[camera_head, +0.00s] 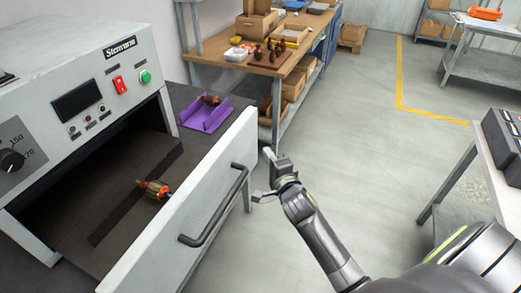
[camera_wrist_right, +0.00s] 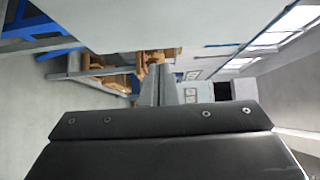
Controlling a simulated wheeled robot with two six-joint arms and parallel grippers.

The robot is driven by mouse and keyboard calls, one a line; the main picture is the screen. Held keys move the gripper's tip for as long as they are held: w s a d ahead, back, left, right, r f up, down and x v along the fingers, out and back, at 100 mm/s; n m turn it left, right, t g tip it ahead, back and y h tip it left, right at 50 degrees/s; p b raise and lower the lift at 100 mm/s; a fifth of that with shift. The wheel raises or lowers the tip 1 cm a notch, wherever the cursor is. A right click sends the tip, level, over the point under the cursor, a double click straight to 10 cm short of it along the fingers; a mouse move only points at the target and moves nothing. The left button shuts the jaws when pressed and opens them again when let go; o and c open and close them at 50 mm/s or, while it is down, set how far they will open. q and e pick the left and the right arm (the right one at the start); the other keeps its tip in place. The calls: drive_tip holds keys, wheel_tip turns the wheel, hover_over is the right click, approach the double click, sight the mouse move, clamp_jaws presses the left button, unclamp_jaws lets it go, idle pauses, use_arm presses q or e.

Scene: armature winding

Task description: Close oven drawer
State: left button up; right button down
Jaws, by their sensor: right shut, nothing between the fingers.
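The oven (camera_head: 72,112) stands at the left in the head view, with a dial, a dark display, a red switch and a green button. Its drawer (camera_head: 187,226) is pulled open, with a dark handle (camera_head: 215,205) on the pale front panel. An armature (camera_head: 153,189) with copper windings lies on the drawer floor. My right gripper (camera_head: 266,173) is shut and empty, just to the right of the drawer front, apart from the handle. In the right wrist view its fingers (camera_wrist_right: 160,88) are together. My left gripper is not in view.
A purple tray (camera_head: 205,115) holding another armature sits on the dark bench behind the drawer. A wooden workbench (camera_head: 250,66) with boxes and small parts stands farther back. A table (camera_head: 484,182) stands at the right. The floor between is clear.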

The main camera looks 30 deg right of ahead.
drive_tip(key=shift+w+a, duration=0.9)
drive_tip(key=shift+w, duration=0.1)
